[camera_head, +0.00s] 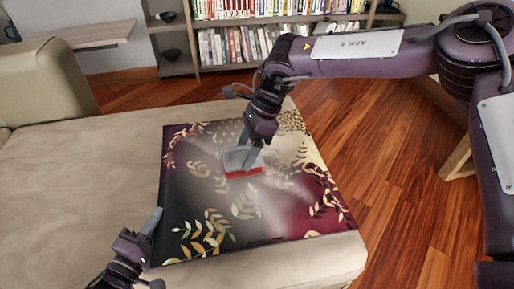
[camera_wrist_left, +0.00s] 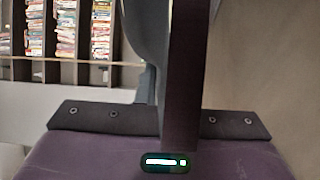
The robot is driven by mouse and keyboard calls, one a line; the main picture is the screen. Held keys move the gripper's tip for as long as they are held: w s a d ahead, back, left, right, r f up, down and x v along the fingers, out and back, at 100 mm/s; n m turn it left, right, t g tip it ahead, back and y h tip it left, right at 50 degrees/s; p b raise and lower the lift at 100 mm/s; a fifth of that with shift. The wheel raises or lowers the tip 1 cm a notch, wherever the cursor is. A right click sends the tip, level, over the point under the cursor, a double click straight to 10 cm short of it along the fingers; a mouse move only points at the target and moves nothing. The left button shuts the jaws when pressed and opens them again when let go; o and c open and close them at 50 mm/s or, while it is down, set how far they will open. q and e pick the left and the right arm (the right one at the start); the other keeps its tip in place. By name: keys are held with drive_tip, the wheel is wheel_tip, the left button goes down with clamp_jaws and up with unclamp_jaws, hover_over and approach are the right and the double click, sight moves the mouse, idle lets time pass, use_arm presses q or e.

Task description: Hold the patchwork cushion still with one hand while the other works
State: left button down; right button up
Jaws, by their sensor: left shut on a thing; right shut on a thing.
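The patchwork cushion (camera_head: 205,225) lies flat on the beige sofa, dark purple and cream with leaf patterns and pale hazy patches across its middle. My left gripper (camera_head: 153,222) is at the cushion's left edge, near the front corner, shut on that edge. In the left wrist view the cushion (camera_wrist_left: 182,80) appears as a dark band between the fingers, hiding much of them. My right gripper (camera_head: 247,155) is shut on a red and grey block-like tool (camera_head: 243,171). The tool rests on the cushion's middle; its underside is hidden.
The sofa seat (camera_head: 80,190) extends left of the cushion, with an armrest (camera_head: 45,85) at the back left. A bookshelf (camera_head: 215,50) stands at the back. Wooden floor (camera_head: 400,170) lies to the right, with a wooden leg (camera_head: 457,165) at the far right.

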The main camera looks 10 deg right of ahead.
drive_tip(key=shift+a, duration=4.2)
drive_tip(key=shift+w+a, duration=0.15)
drive_tip(key=shift+w, duration=1.5)
drive_tip(key=shift+d, duration=4.4)
drive_tip(key=shift+d+f, duration=0.15)
drive_tip(key=shift+d, duration=1.35)
drive_tip(key=shift+d+f, duration=0.15)
drive_tip(key=shift+d, duration=1.35)
drive_tip(key=shift+d+f, duration=0.15)
drive_tip(key=shift+d, duration=1.35)
drive_tip(key=shift+w, duration=1.45)
drive_tip(key=shift+w+a, duration=0.1)
drive_tip(key=shift+a, duration=0.2)
drive_tip(key=shift+a+r, duration=0.15)
drive_tip(key=shift+a, duration=1.6)
drive_tip(key=shift+a+r, duration=0.1)
drive_tip(key=shift+a, duration=6.85)
wheel_tip(320, 180, up, 10)
drive_tip(key=shift+f, duration=0.2)
drive_tip(key=shift+d, duration=0.1)
